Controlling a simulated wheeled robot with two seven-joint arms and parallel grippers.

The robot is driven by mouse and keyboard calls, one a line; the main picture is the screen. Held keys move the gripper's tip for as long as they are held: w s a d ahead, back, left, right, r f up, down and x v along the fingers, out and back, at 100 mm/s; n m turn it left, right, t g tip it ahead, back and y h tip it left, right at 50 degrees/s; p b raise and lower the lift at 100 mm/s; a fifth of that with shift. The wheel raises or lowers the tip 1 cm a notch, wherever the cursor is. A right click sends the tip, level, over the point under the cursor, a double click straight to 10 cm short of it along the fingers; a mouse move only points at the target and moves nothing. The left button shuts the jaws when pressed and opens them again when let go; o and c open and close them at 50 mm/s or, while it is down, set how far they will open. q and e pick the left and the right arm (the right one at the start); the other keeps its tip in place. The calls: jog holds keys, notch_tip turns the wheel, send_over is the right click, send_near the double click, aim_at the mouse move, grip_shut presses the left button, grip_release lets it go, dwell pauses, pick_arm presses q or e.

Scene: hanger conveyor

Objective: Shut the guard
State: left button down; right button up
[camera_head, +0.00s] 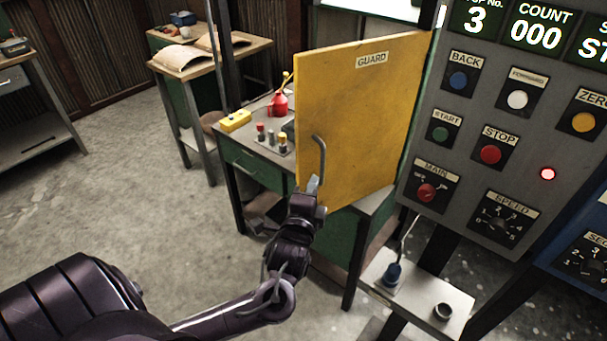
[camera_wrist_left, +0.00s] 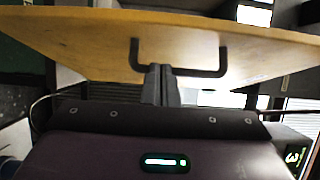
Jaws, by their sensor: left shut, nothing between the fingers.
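The guard (camera_head: 360,115) is a yellow upright panel labelled "GUARD". It stands out at an angle to the left of the grey control panel, and what lies behind it is mostly hidden. A dark bar handle (camera_head: 321,158) is on its face near the left edge. The handle (camera_wrist_left: 180,71) also shows in the left wrist view, across the guard's face (camera_wrist_left: 100,42). My left gripper (camera_head: 313,184) is at the handle's lower end, fingers together. In the wrist view its fingertips (camera_wrist_left: 161,70) overlap the handle's bar; I cannot tell whether they touch it. My right gripper is out of view.
The control panel (camera_head: 490,195) with buttons and dials stands close on the right. Below it is a small shelf (camera_head: 418,303) with a brush and a cup. A green workbench (camera_head: 262,165) holds a red oil can (camera_head: 279,104) and a yellow box.

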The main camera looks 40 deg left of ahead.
aim_at(307, 168)
pick_arm(q)
jog(key=a, duration=0.1)
jog(key=w+a, duration=0.1)
jog(key=a, duration=0.1)
jog(key=shift+r+p, duration=0.1)
jog(key=shift+p, duration=0.3)
jog(key=shift+w+a, duration=0.1)
jog(key=shift+a, duration=0.05)
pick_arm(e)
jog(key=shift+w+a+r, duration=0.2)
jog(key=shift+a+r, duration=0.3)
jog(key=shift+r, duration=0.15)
